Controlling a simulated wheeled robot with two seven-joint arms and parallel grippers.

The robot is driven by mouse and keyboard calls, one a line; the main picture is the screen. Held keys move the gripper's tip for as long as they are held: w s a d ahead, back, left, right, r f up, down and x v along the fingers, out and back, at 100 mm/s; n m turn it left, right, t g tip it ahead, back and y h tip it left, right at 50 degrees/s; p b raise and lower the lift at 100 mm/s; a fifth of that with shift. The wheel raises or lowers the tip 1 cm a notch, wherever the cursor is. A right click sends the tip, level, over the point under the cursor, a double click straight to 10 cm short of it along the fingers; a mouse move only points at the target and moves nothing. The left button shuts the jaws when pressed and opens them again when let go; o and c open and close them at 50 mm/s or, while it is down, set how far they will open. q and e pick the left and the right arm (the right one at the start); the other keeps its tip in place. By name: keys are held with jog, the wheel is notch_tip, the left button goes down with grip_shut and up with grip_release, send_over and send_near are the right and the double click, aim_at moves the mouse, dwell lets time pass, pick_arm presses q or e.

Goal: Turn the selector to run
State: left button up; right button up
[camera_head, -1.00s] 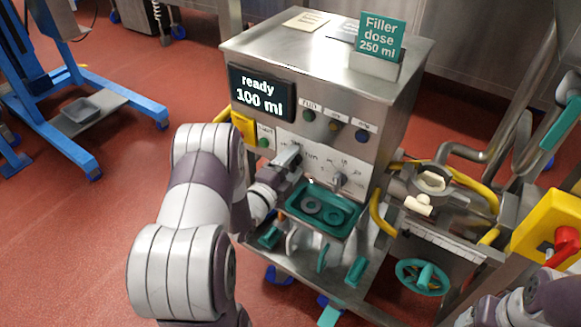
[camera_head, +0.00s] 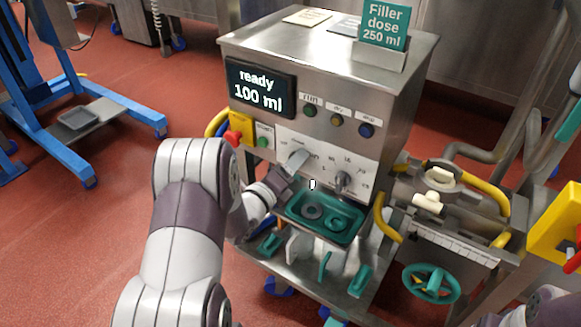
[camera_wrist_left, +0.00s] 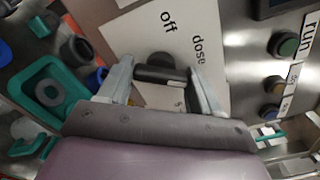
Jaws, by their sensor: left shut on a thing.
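The filler cabinet has a white control panel (camera_head: 325,166) on its front with two knobs. My left gripper (camera_head: 298,160) is at the left knob, the selector, and largely covers it in the head view. In the left wrist view the selector (camera_wrist_left: 158,74) is a dark bar knob with a pale tip, lying between the two fingers of my left gripper (camera_wrist_left: 160,88), which is shut on it. The words "off" and "dose" show beside it; "run" on the panel is hidden or cut. The display (camera_head: 261,90) reads "ready 100 ml".
Right of the selector is a second knob (camera_head: 343,180). Below is a green tray (camera_head: 325,217) with dark rings. Above are green, amber and blue buttons. A red switch on a yellow box (camera_head: 241,130) stands left. Pipes and a green handwheel (camera_head: 431,283) are at right.

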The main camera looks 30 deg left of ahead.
pick_arm(q)
jog(key=shift+f+m+b, duration=0.25)
jog(key=shift+m+b, duration=0.1)
jog(key=shift+m, duration=0.15)
jog(key=shift+r+m, duration=0.15)
jog(key=shift+m, duration=0.25)
jog(key=shift+f+m+b, duration=0.25)
jog(key=shift+m+b, duration=0.25)
jog(key=shift+b, duration=0.55)
jog(key=shift+r+m+b, duration=0.25)
jog(key=shift+m+b, duration=0.25)
jog(key=shift+m, duration=0.2)
jog(key=shift+f+b, duration=0.2)
jog(key=shift+b, duration=0.35)
jog(key=shift+m+b, duration=0.6)
jog(key=shift+b, duration=0.1)
jog(key=shift+r, duration=0.2)
jog(key=o, duration=1.1)
